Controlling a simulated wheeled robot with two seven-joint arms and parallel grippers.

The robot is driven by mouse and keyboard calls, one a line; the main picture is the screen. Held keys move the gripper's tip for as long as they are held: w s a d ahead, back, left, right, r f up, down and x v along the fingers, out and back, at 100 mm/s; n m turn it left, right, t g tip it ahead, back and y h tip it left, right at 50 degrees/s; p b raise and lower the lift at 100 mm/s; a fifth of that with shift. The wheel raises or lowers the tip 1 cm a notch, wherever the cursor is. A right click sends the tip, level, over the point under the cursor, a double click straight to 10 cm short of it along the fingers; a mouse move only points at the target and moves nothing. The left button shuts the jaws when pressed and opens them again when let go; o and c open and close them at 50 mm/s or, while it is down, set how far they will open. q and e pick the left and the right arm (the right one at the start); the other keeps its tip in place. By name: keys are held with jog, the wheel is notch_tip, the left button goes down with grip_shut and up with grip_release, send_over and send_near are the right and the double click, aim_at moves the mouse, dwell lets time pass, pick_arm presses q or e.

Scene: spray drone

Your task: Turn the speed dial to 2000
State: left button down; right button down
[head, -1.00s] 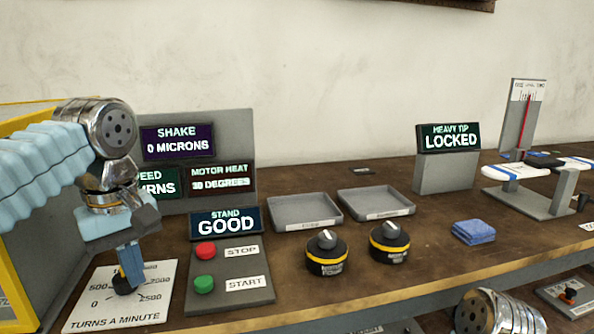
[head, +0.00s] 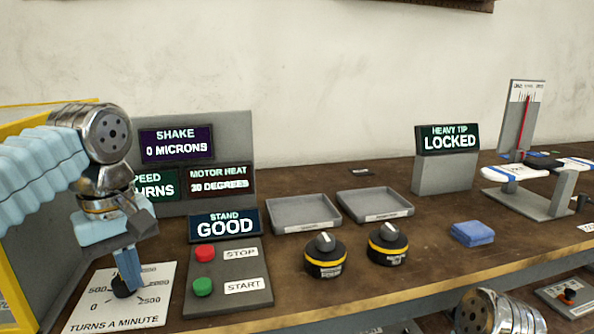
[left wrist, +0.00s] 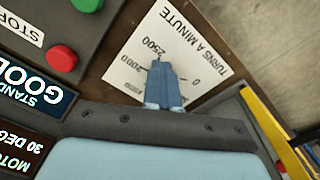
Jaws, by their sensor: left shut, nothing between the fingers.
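The speed dial plate (head: 152,311) is a white card marked "TURNS A MINUTE" with numbers around it, at the lower left of the bench. Its black knob (head: 122,290) shows just below my fingertips. My left gripper (head: 128,284) points down over the knob, shut with nothing between its fingers. In the left wrist view the shut fingers (left wrist: 165,84) cover the knob and its pointer, so its setting is hidden. The plate (left wrist: 205,52) shows 2000 and 2500 beside the fingers. The speed screen (head: 160,184) is partly hidden by my arm. My right gripper is not in view.
Right of the plate is a panel with red STOP (head: 205,253) and green START (head: 203,287) buttons. A yellow frame (head: 12,290) stands at the left.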

pick_arm(q)
jog(key=shift+s+a+f+g+p, duration=0.15)
jog(key=shift+s+a+f+p, duration=0.15)
jog(key=shift+f, duration=0.1)
jog(key=shift+s+a+f+g+p, duration=0.15)
jog(key=shift+s+f+p, duration=0.1)
jog(key=shift+f, duration=0.15)
jog(key=shift+s+a, duration=0.1)
jog(key=shift+a, duration=0.35)
jog(key=shift+s+r, duration=0.1)
jog(key=shift+a+r+p, duration=0.1)
jog(key=shift+r+p, duration=0.05)
jog(key=shift+p, duration=0.15)
jog(key=shift+r, duration=0.15)
